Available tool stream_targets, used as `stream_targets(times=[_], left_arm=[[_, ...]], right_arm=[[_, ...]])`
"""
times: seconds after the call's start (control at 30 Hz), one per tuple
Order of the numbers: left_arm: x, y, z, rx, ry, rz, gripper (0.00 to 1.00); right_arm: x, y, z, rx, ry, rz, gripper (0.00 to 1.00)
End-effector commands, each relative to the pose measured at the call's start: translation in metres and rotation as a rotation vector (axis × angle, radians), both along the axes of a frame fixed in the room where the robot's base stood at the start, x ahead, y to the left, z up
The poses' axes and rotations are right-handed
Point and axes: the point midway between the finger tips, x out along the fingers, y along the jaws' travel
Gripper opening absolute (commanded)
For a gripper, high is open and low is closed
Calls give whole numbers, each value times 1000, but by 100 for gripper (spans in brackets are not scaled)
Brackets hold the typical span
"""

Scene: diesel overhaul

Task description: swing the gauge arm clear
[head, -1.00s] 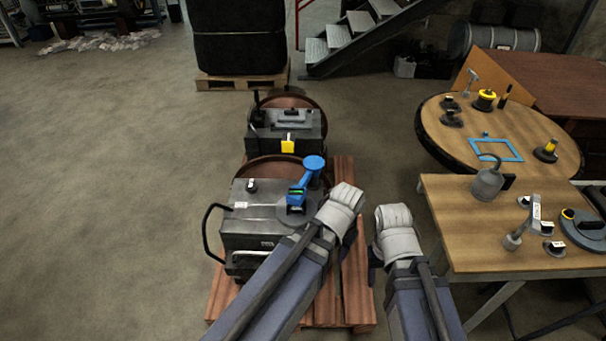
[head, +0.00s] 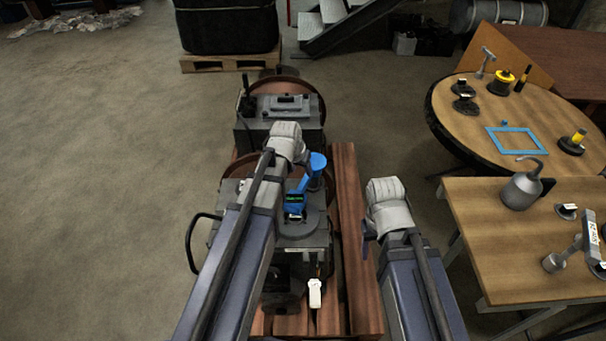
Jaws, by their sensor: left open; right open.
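The blue gauge arm (head: 306,183) stands on a round grey base on top of the nearer grey engine unit (head: 315,233). A small green-lit display (head: 294,198) sits at its near end and a round blue head (head: 318,160) at its far end. My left gripper (head: 289,147) is over the unit, just left of and beyond the gauge arm; its forearm covers the unit's left part. Its fingers are hidden, and I cannot tell if it touches anything. My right gripper (head: 374,222) is open and empty, right of the unit near the pallet's edge.
A second grey unit (head: 282,128) stands behind on the reddish pallet (head: 356,270). To the right are a round wooden table (head: 470,118) with a blue frame (head: 516,141) and a rectangular bench (head: 490,240) with an oil can (head: 522,186).

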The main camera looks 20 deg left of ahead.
Motion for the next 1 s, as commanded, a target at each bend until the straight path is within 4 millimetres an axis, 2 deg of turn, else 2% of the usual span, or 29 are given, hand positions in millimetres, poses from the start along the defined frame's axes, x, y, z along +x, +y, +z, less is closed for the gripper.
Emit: stream_targets(times=[0.27, 0.8, 1.0], left_arm=[[2, 0, -7, 0, 1, 0, 55], [26, -3, -66, 0, 1, -1, 55], [29, -4, -73, 0, 1, -1, 55]], right_arm=[[0, 0, -7, 0, 0, 0, 57], [0, 0, -66, 0, 0, 1, 57], [0, 0, -73, 0, 0, 1, 57]])
